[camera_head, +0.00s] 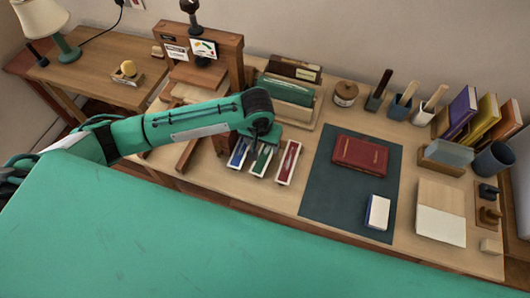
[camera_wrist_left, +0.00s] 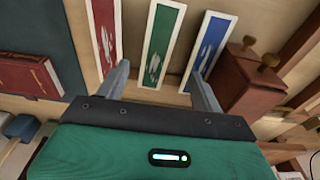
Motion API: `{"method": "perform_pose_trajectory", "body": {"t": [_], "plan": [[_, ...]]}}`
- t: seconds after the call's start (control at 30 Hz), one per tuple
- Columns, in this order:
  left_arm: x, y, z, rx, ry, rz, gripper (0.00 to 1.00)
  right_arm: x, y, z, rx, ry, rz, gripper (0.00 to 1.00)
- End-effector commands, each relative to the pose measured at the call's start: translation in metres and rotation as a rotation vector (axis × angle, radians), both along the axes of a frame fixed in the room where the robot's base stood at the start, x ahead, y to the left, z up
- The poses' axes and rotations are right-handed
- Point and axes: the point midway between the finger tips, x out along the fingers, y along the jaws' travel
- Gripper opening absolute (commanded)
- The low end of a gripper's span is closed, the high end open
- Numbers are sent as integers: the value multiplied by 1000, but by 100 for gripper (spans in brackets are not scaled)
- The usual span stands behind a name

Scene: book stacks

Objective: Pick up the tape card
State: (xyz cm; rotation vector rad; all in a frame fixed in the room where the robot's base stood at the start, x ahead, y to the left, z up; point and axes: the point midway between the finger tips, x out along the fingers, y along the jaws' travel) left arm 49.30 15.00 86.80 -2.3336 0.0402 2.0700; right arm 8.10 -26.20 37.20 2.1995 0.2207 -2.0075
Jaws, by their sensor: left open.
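I cannot tell for sure which thing is the tape card. Three narrow white-edged pieces with coloured faces lie side by side: blue (camera_head: 238,152), green (camera_head: 261,160) and red (camera_head: 288,162). The wrist view shows them as red (camera_wrist_left: 104,35), green (camera_wrist_left: 162,45) and blue (camera_wrist_left: 209,47), each with a pale pattern. My left gripper (camera_wrist_left: 161,90) is open, with nothing seen between its fingers. Its fingers point towards the near ends of these pieces, the green one between them in the picture. In the head view the left arm hides its fingertips. My right gripper is not in view.
A dark mat (camera_head: 322,205) carries a red book (camera_head: 360,153) and a small white-and-blue block (camera_head: 378,212). A wooden frame (camera_head: 225,55) with small cards stands behind my left arm. Upright books (camera_head: 463,108) and a dark cup (camera_head: 493,160) crowd the right end.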

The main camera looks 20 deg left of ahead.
Motion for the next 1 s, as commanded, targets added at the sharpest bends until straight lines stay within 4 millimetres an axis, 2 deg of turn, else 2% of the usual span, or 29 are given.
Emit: {"method": "perform_pose_trajectory", "body": {"t": [0.23,0.5,0.8,0.87,1.0], "plan": [[4,-2,-17,2,1,0,68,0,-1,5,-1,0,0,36],[11,-5,-52,1,0,0,68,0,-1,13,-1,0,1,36],[12,-5,-58,1,-1,-1,68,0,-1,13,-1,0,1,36],[12,-5,-58,1,-1,-1,58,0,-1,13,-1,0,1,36],[12,-5,-58,1,-1,-1,30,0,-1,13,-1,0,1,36]]}}
